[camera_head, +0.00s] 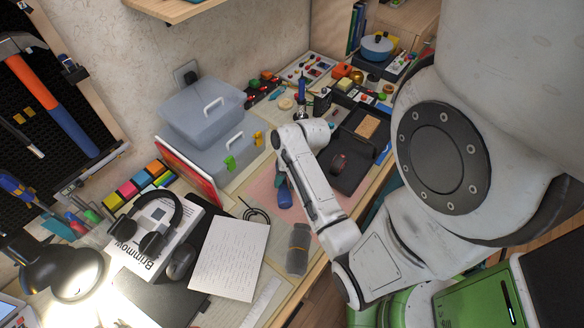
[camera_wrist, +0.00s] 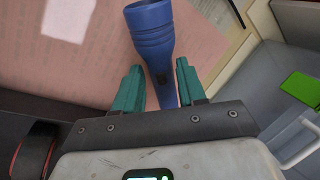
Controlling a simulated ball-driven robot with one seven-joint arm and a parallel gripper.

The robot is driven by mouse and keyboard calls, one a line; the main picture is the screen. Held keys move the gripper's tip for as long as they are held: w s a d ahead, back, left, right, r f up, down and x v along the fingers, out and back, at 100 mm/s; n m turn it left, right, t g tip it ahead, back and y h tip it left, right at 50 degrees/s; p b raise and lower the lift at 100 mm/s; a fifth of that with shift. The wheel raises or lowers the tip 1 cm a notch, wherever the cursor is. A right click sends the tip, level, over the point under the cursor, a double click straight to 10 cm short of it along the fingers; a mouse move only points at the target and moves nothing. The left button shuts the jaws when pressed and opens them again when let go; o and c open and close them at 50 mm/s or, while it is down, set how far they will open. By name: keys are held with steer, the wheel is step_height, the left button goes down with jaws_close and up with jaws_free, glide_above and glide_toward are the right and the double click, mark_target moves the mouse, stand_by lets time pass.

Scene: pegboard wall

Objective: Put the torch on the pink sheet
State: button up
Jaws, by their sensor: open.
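The blue torch (camera_wrist: 151,24) lies in the middle of the wrist view, its wide head pointing away from my gripper and its narrower body running back towards the palm. It also shows in the head view (camera_head: 284,197), beside my forearm. The pink sheet (camera_wrist: 65,62) spreads behind and left of the torch in the wrist view, and shows as a pale pink patch in the head view (camera_head: 262,197). The torch overlaps the sheet in view; I cannot tell whether it rests on it. My gripper (camera_wrist: 157,70) is open, its teal fingers on either side of the torch body.
Grey lidded boxes (camera_head: 215,125) stand behind the sheet. A black tray (camera_head: 345,165) lies right of my arm. A dark grey object (camera_head: 298,248) and a written white page (camera_head: 230,258) lie nearer.

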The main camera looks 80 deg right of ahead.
steer(key=a+v, duration=0.1)
steer(key=v, duration=0.8)
steer(key=w+a+f+n+g+h, duration=0.1)
steer(key=w+a+n, duration=0.3)
steer(key=a+n, duration=1)
steer(key=a+g, duration=0.1)
steer(key=a, duration=0.8)
steer(key=shift+w+n+g, duration=0.25)
steer(key=shift+n+g, duration=0.05)
steer(key=shift+f, duration=0.1)
steer(key=shift+f+b, duration=0.6)
